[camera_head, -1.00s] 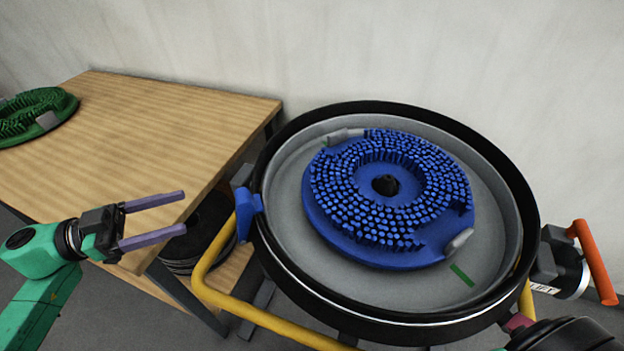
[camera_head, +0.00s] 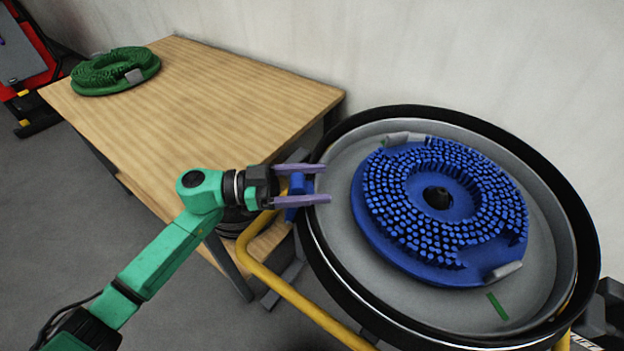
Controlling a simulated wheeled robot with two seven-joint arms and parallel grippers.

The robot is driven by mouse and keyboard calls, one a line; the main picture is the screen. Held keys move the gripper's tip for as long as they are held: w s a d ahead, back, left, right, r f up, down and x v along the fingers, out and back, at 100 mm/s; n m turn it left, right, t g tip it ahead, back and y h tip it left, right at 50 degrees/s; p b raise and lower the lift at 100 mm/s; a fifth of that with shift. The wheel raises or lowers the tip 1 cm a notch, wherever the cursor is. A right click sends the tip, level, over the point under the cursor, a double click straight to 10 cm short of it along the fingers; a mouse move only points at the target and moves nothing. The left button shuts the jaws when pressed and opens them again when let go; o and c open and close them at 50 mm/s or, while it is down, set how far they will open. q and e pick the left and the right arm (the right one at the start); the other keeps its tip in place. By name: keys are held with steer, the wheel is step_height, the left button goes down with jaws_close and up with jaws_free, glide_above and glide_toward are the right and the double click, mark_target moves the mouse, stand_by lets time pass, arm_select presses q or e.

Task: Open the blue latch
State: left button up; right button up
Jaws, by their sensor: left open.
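The blue latch (camera_head: 294,192) sits on the left rim of the round black-rimmed tank (camera_head: 325,262). My left gripper (camera_head: 328,184) is open, with its two purple fingers pointing right. In the picture one finger lies above the latch and the other crosses its lower part, so the latch shows between them. I cannot tell whether the fingers touch it. A blue brush disc (camera_head: 392,246) with grey clips lies inside the tank. My right gripper is not in view.
A wooden table (camera_head: 220,100) stands at the left, with a green brush disc (camera_head: 145,70) on it. A yellow tube frame (camera_head: 290,292) runs below the tank's left side. A wall rises behind. A red and black object (camera_head: 30,75) stands far left.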

arm_select(q)
steer(key=shift+c, duration=0.3)
jaws_close()
stand_by(1.1)
